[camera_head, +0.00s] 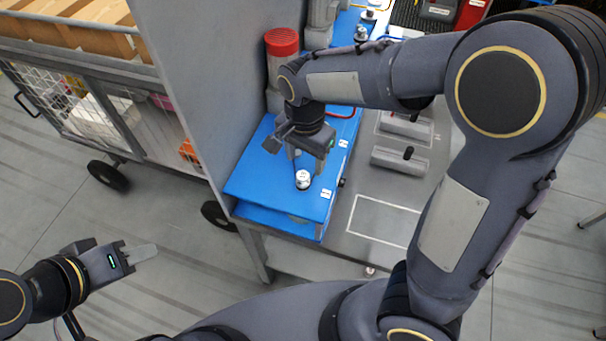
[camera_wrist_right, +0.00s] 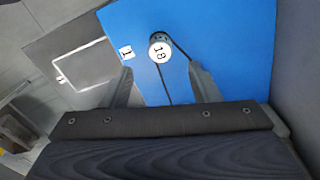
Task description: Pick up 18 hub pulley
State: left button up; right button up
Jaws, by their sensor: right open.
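The hub pulley (camera_head: 303,180) is a small round part with a white top, standing on the blue tray surface (camera_head: 262,185). In the right wrist view the hub pulley (camera_wrist_right: 160,47) shows the number 18 and sits ahead of the fingertips, between their lines. My right gripper (camera_head: 303,166) is open and empty, just behind the pulley in the head view. Its two fingers also show in the right wrist view (camera_wrist_right: 163,82), spread apart. My left gripper (camera_head: 143,253) is far off at the lower left, over the floor, away from the tray; its finger gap is hard to see.
A grey panel (camera_head: 190,75) stands along the left of the blue trays. A red-topped cylinder (camera_head: 281,45) stands behind my right wrist. Grey fixtures (camera_head: 400,160) stand on the metal table to the right. A wheeled cage cart (camera_head: 100,110) is at the left.

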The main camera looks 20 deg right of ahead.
aim_at(303, 174)
jog(key=f, duration=0.6)
jog(key=shift+s+a+f+p, duration=0.15)
jog(key=shift+a+f+p, duration=0.05)
jog(key=shift+f+p, duration=0.15)
jog(key=shift+r, duration=0.1)
jog(key=c, duration=1.1)
